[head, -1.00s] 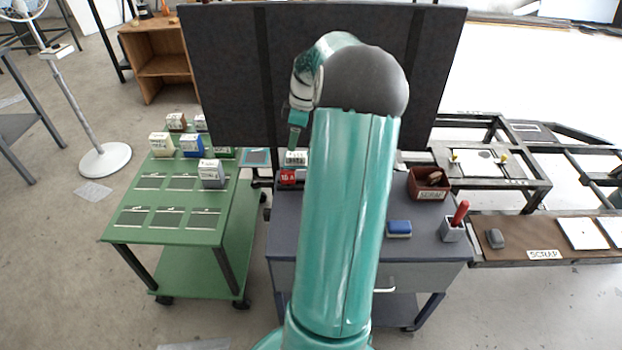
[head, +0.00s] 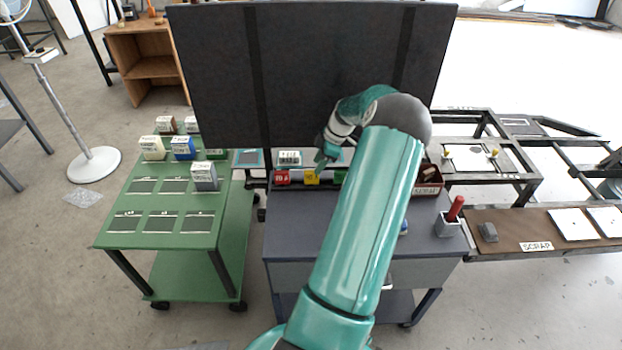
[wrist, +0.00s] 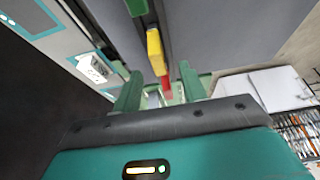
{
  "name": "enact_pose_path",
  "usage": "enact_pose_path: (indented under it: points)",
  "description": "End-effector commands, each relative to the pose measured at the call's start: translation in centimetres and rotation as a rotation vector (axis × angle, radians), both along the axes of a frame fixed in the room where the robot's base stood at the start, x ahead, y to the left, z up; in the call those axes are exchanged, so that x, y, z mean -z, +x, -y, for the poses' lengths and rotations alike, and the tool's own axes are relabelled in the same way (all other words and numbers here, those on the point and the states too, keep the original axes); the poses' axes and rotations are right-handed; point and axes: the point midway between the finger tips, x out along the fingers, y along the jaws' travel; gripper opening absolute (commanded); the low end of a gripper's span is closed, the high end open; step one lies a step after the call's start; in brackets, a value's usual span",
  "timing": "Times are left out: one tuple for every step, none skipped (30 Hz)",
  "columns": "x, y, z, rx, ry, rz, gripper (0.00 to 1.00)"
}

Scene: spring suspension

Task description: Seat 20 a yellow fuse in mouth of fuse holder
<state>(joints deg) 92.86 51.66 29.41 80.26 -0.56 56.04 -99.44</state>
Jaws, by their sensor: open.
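The yellow fuse (head: 311,178) stands at the back edge of the grey cabinet, in a row between a red block (head: 282,177) and a green block (head: 340,176). In the wrist view the yellow fuse (wrist: 155,50) lies beyond my fingers, with the red block (wrist: 166,83) between them in the picture. My gripper (head: 322,164) is open and empty, close to the yellow fuse; contact cannot be told. It also shows in the wrist view (wrist: 160,88). A white labelled unit (head: 289,158), perhaps the fuse holder, sits behind the row; it shows in the wrist view (wrist: 93,68). Its mouth is unclear.
A dark upright panel (head: 300,80) stands behind the cabinet (head: 300,225). A scrap bin (head: 427,190) and a cup with a red handle (head: 448,222) are at right. A green cart (head: 165,240) with several boxes stands left. My arm hides part of the cabinet top.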

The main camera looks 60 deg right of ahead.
Motion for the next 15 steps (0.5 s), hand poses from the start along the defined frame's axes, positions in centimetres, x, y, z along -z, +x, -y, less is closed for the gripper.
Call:
enact_pose_path:
  points:
    - [0.5, 0.2, -0.1, 0.000, 0.000, 0.000, 0.42]
    - [0.6, 0.3, -0.1, 0.000, 0.000, 0.000, 0.42]
    - [0.8, 0.4, -0.2, 0.000, 0.000, 0.000, 0.42]
    - [1.0, 0.5, -0.2, 0.000, 0.000, 0.000, 0.42]
    - [1.1, 0.6, -0.2, 0.000, 0.000, 0.000, 0.42]
    - [1.4, 0.7, -0.3, 0.000, 0.001, 0.000, 0.42]
    - [1.6, 0.9, -0.3, 0.000, 0.001, 0.000, 0.42]
    - [2.0, 1.1, -0.4, 0.000, 0.001, 0.000, 0.42]
    - [2.6, 1.4, -0.4, -0.001, 0.002, -0.001, 0.42]
    - [3.0, 1.6, -0.5, -0.002, 0.001, -0.001, 0.42]
    - [3.4, 1.8, -0.5, -0.002, 0.001, -0.001, 0.42]
    - [4.0, 2.1, -0.6, -0.002, 0.002, 0.000, 0.42]
    - [4.4, 2.2, -0.7, -0.002, 0.002, 0.000, 0.42]
    - [4.8, 2.3, -0.8, 0.000, 0.001, 0.000, 0.42]
    - [5.1, 2.5, -0.8, 0.000, 0.001, 0.000, 0.42]
